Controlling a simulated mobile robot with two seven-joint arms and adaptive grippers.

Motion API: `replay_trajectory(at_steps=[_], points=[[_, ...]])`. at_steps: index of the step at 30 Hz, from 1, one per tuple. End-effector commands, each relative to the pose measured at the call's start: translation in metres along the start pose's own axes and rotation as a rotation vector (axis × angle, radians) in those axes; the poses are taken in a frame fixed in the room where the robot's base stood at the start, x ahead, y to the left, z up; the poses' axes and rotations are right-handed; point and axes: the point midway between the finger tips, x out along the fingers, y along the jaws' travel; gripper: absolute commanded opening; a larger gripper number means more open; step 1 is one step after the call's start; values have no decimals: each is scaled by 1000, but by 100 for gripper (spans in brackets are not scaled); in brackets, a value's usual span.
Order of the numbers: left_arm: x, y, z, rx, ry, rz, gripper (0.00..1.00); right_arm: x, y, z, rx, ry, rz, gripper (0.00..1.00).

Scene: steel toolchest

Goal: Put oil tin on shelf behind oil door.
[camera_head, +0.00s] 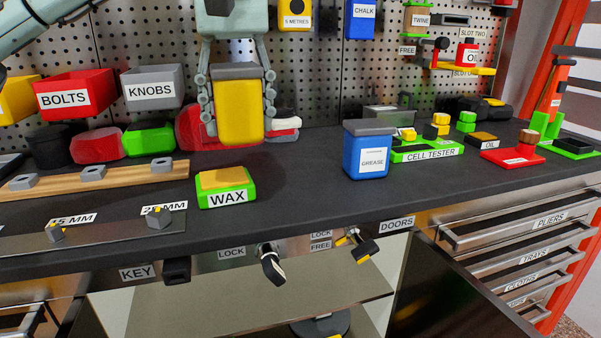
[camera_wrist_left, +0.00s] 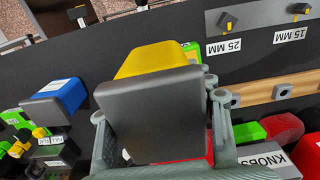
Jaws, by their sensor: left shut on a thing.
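A yellow tin (camera_head: 240,112) with a dark grey lid is upright in my left gripper (camera_head: 240,128), whose fingers close on its two sides. No label shows on it; its shape matches the blue GREASE tin. In the left wrist view the lid (camera_wrist_left: 155,115) fills the middle, between the fingers of the left gripper (camera_wrist_left: 165,100). The tin is over the back of the bench, behind the WAX block; I cannot tell its height clearly. Below the bench, an open cabinet shows a bare shelf (camera_head: 250,300). A dark door (camera_head: 455,295) stands open at its right. No OIL label shows on the doors. My right gripper is out of view.
The green WAX block (camera_head: 227,188) and blue GREASE tin (camera_head: 368,152) stand on the bench (camera_head: 310,200). LOCK handles (camera_head: 270,263) jut from its front edge above the cabinet. BOLTS (camera_head: 75,95) and KNOBS (camera_head: 153,87) bins hang left. Bench between WAX and GREASE is clear.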

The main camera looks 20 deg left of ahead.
Motion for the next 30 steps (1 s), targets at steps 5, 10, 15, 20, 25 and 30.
replay_trajectory(at_steps=[5,10,15,20,25,30], points=[[24,36,-3,5,-5,-2,10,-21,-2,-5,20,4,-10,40],[46,74,-8,4,-5,-2,10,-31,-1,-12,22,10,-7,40],[62,101,-13,2,-3,0,10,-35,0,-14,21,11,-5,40],[69,110,-15,1,-1,0,10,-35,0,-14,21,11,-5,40],[94,110,-14,1,-3,-1,10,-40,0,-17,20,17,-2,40],[107,110,-14,0,0,1,10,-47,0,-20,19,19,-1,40]])
